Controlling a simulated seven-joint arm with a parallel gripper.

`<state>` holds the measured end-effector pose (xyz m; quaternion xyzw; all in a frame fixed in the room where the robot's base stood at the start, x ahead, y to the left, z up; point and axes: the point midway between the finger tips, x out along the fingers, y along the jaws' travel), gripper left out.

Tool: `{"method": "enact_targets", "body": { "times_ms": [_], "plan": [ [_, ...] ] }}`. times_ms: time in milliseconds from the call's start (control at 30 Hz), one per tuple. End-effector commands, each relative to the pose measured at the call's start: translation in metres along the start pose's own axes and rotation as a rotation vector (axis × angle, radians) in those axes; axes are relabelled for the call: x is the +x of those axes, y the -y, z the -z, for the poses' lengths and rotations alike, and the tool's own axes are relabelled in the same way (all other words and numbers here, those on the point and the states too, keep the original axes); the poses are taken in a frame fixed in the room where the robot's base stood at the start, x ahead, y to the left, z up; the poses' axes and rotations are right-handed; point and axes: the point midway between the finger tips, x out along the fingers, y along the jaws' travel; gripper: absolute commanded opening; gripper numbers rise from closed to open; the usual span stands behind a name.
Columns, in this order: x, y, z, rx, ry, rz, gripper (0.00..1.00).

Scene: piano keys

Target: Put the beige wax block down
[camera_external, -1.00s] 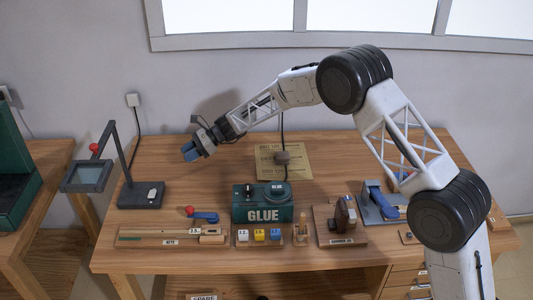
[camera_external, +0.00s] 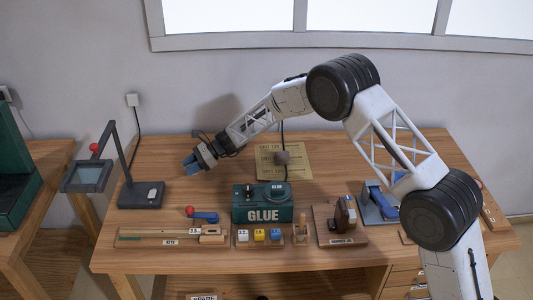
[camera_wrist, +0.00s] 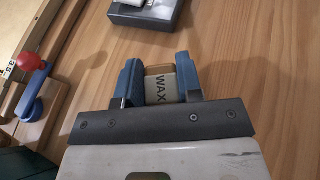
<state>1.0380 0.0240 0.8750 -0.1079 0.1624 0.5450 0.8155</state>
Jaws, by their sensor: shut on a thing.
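My gripper (camera_external: 190,166) is low over the left back part of the wooden workbench (camera_external: 215,190), with its blue fingers pointing down and left. In the wrist view, the gripper (camera_wrist: 159,72) is shut on the beige wax block (camera_wrist: 161,88). The block has a pale face marked WAX and sits between the two blue fingers. The bench surface shows just beyond it; I cannot tell whether the block touches it. In the outside view the block is hidden by the fingers.
A dark lamp-like stand (camera_external: 140,195) is left of my gripper. A red-knobbed blue lever (camera_external: 203,216) and a green GLUE box (camera_external: 263,205) are in front of it. A paper sheet (camera_external: 297,160) lies to the right. Bare wood surrounds my gripper.

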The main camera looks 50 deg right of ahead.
Motion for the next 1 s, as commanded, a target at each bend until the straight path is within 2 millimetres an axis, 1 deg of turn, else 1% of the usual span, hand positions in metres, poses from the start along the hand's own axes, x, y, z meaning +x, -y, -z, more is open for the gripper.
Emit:
{"method": "enact_targets", "body": {
  "times_ms": [367, 467, 733, 1000],
  "plan": [
    [0.001, 0.0, 0.002, -0.001, 0.0, 0.0, 0.1],
    [0.003, 0.0, 0.007, -0.001, 0.0, 0.0, 0.1],
    [0.013, 0.0, 0.032, 0.0, -0.001, 0.0, 0.1],
    [0.015, 0.0, 0.036, -0.001, 0.0, 0.001, 0.1]
  ]
}}
